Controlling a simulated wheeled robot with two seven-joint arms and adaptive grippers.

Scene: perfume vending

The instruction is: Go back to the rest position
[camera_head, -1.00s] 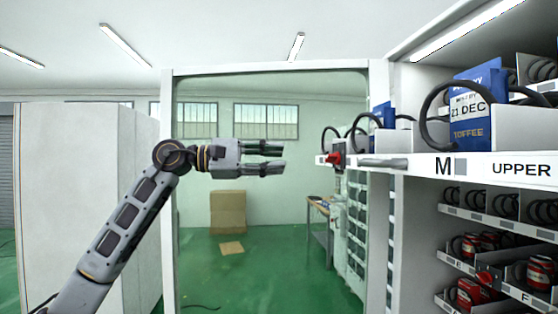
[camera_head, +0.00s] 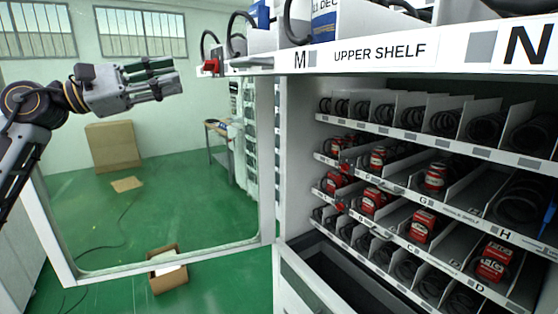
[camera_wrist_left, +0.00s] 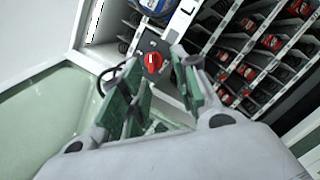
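My left gripper (camera_head: 162,76) is at the upper left of the head view, in front of the glass door (camera_head: 190,215) that stands open. Its fingers point right, toward the red knob (camera_head: 210,66) at the left end of the upper shelf (camera_head: 380,50), with a clear space between. In the left wrist view the gripper (camera_wrist_left: 155,88) has its two green-padded fingers spread with nothing held between them. The red knob (camera_wrist_left: 152,62) shows beyond the gap. My right gripper is not in view.
A cardboard box (camera_head: 112,145) stands on the green floor behind the door. A small open box (camera_head: 167,270) lies below the door. A workbench (camera_head: 220,150) stands further back.

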